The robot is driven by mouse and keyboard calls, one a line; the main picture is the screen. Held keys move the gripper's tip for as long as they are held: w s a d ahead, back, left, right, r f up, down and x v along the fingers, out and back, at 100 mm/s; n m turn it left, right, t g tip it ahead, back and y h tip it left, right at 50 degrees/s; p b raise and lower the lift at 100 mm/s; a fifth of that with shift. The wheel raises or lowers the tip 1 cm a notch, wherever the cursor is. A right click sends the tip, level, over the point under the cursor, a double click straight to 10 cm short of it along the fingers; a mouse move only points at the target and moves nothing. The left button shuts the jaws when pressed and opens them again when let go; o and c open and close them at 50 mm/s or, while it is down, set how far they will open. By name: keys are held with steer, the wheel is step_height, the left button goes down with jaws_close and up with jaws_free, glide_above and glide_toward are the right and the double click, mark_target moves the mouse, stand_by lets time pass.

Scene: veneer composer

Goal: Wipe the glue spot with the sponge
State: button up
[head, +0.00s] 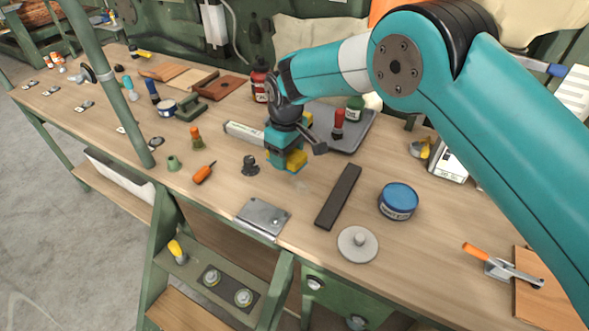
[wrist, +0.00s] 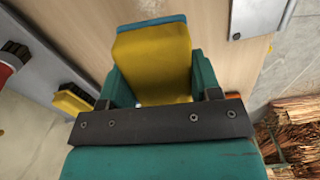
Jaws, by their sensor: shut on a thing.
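My gripper (head: 284,163) is over the middle of the bench, pointing down. It is shut on a yellow sponge (head: 298,159), which shows on both sides of the fingers. In the wrist view the sponge (wrist: 155,65) sits between the two teal fingers, with a blue strip along its far edge. A faint pale mark on the wood, likely the glue spot (head: 302,186), lies just in front of the gripper. I cannot tell whether the sponge touches the bench top.
A grey tray (head: 362,140) with a red-handled brush (head: 338,122) lies behind right. A dark bar (head: 338,197), a blue-lidded tin (head: 398,200) and a metal plate (head: 263,215) lie nearer the front. A small black fitting (head: 250,166) stands left. Bare wood surrounds the pale mark.

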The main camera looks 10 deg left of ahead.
mark_target(288, 181)
steer(key=shift+f+b, duration=1.35)
steer(key=shift+f, duration=1.35)
steer(key=shift+f+b, duration=0.45)
steer(key=shift+f, duration=0.25)
steer(key=shift+s+d+r+p, duration=0.15)
steer(key=shift+s+d+p, duration=0.05)
steer(key=shift+d+p, duration=0.2)
steer(key=shift+s+d+r+p, duration=0.15)
steer(key=shift+d+p, duration=0.15)
steer(key=shift+d, duration=0.2)
steer(key=shift+s+d+f+p, duration=0.15)
steer(key=shift+s+d+p, duration=0.25)
steer(key=shift+d, duration=0.5)
steer(key=shift+s+d+f+p, duration=0.15)
steer(key=shift+s+d+p, duration=0.2)
steer(key=shift+d, duration=0.5)
steer(key=shift+s+d+f+p, duration=0.15)
steer(key=shift+s+d+p, duration=0.25)
steer(key=shift+d, duration=0.5)
